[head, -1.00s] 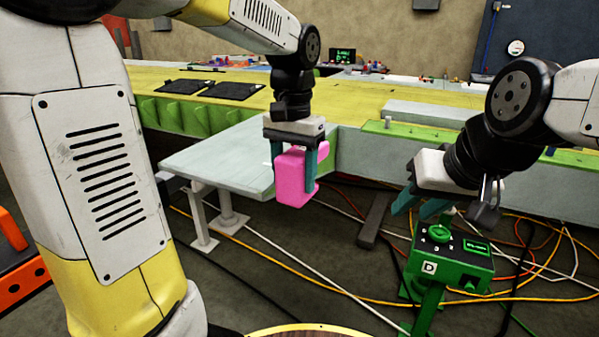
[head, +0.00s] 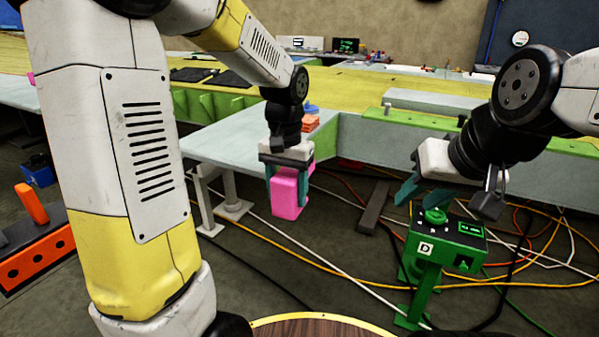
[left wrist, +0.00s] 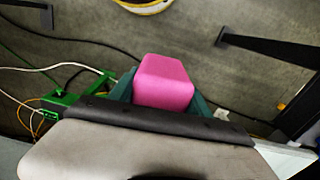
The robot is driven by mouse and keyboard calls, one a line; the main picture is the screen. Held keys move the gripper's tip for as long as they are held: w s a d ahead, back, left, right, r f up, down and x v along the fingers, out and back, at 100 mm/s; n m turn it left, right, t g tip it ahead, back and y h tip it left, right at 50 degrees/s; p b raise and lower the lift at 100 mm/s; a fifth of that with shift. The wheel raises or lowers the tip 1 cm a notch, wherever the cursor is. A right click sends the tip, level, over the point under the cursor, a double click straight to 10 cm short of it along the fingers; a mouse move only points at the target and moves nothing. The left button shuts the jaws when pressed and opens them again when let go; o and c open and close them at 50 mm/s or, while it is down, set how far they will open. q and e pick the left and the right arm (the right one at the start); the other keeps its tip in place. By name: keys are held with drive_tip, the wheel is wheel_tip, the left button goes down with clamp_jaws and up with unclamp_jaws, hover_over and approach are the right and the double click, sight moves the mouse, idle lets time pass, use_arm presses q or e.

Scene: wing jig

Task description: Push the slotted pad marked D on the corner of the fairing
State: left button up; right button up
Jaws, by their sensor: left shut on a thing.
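My left gripper (head: 287,204) is shut on a pink block-shaped pad (head: 287,192), held upright in front of the pale panel's edge. The pad also shows in the left wrist view (left wrist: 164,82), between the teal fingers; no letter or slot is visible on it. The pale blue-grey panel (head: 222,140), apparently the fairing, lies behind and left of the pad, its near-left corner bare. My right gripper (head: 425,196) has its teal fingers apart just above the green knob of a green box (head: 455,245) carrying a white D label (head: 425,249); contact cannot be told.
The green box stands on a green post. Cables (head: 350,276) cross the floor beneath. A grey leg frame (head: 203,205) supports the panel. A round wooden top (head: 325,328) is nearest.

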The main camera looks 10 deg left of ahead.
use_arm(q)
drive_tip(key=w+a+f+n, duration=0.1)
drive_tip(key=w+a+f, duration=0.1)
drive_tip(key=f, duration=0.6)
drive_tip(key=w+a+f+n, duration=0.2)
drive_tip(key=w+a+f, duration=0.1)
drive_tip(key=f, duration=0.6)
drive_tip(key=shift+w+a+f, duration=0.3)
drive_tip(key=shift+a, duration=0.1)
